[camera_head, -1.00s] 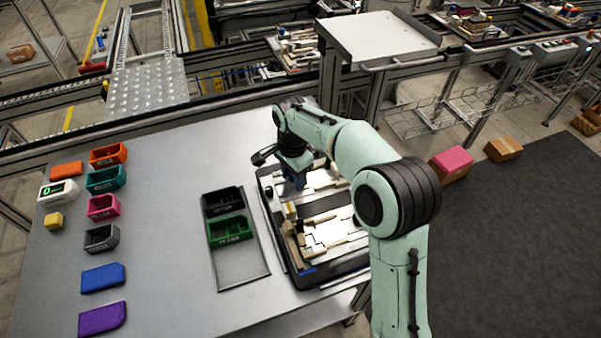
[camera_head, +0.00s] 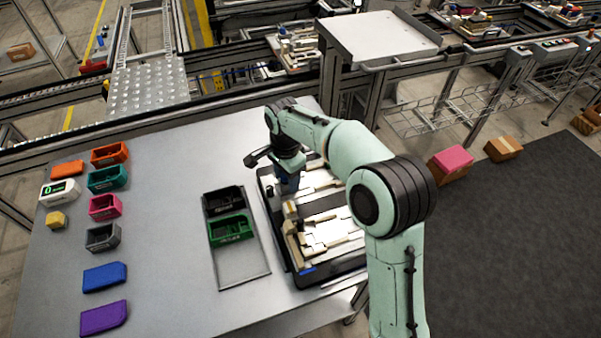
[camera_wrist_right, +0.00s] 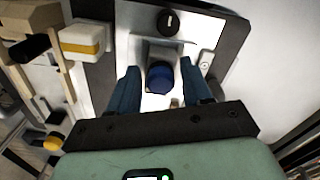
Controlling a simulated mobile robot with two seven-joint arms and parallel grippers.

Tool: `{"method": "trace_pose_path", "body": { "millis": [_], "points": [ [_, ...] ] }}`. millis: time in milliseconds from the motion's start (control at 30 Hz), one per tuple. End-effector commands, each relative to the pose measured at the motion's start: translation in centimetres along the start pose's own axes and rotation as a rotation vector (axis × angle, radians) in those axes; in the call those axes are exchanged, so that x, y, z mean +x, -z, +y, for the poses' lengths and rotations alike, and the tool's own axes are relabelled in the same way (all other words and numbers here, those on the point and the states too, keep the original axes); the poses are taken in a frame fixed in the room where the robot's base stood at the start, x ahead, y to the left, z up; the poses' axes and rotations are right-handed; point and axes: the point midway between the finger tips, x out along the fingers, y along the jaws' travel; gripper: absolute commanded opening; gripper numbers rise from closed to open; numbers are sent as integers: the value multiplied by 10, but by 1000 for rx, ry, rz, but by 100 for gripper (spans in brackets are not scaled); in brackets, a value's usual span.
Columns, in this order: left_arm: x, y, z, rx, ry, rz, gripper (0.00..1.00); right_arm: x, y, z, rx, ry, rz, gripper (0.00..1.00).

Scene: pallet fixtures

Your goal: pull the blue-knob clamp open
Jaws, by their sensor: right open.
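The blue knob (camera_wrist_right: 160,77) of the clamp shows in the right wrist view, on a light metal bracket on the pallet fixture. My right gripper (camera_wrist_right: 161,88) is open, with one blue finger on each side of the knob. I cannot tell whether the fingers touch it. In the head view my right gripper (camera_head: 288,184) is over the left part of the fixture (camera_head: 313,273), and it hides the knob there. My left gripper is not in view.
A black dial (camera_wrist_right: 168,21) and a yellow-and-white block (camera_wrist_right: 84,40) are near the knob. In the head view a tray (camera_head: 241,267) with black and green bins lies left of the fixture. Several coloured bins and blocks stand farther left; the table between is clear.

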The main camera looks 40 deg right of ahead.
Motion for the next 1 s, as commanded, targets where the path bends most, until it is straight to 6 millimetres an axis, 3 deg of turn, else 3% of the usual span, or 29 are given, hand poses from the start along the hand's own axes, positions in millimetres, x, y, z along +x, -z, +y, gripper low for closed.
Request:
{"method": "trace_pose_path", "body": {
  "millis": [167,1000],
  "points": [
    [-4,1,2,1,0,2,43,-4,0,0,1,0,0,49],
    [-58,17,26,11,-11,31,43,-72,0,-1,1,1,0,49]
  ]
}}
